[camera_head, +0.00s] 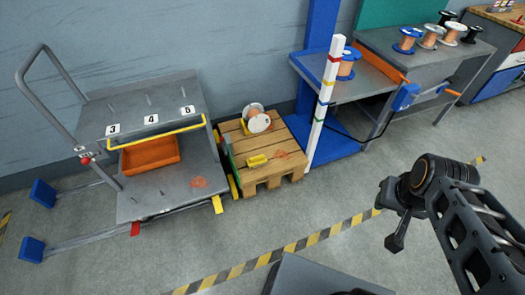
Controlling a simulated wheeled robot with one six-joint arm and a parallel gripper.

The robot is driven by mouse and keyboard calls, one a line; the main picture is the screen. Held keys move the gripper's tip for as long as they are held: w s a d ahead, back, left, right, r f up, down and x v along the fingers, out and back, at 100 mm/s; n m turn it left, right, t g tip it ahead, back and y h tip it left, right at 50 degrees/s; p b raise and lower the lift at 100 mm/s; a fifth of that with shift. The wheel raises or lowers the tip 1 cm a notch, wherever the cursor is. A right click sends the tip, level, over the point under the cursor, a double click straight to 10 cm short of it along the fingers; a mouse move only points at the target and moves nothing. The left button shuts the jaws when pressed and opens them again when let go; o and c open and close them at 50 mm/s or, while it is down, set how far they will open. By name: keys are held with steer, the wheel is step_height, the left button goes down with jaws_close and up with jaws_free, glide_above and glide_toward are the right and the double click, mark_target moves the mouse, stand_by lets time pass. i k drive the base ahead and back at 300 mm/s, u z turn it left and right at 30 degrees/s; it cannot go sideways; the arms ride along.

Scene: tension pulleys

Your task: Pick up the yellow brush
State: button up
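My gripper (396,242) is at the right, at the end of my dark arm, over open floor. It is well apart from the pallet and the yellow object. Its fingers are small and dark, and I cannot tell whether they are open or shut.
A white spool (258,122) sits on the pallet behind the yellow object. A grey cart (150,190) with an orange bin (150,155) stands left. A striped post (325,100) and workbench (372,78) stand right. Floor in front of the pallet is clear.

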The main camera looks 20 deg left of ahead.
mark_target(254, 162)
steer(key=u, duration=0.3)
steer(key=i, duration=0.8)
steer(key=u, duration=1.35)
steer(key=i, duration=0.65)
steer(key=u, duration=0.65)
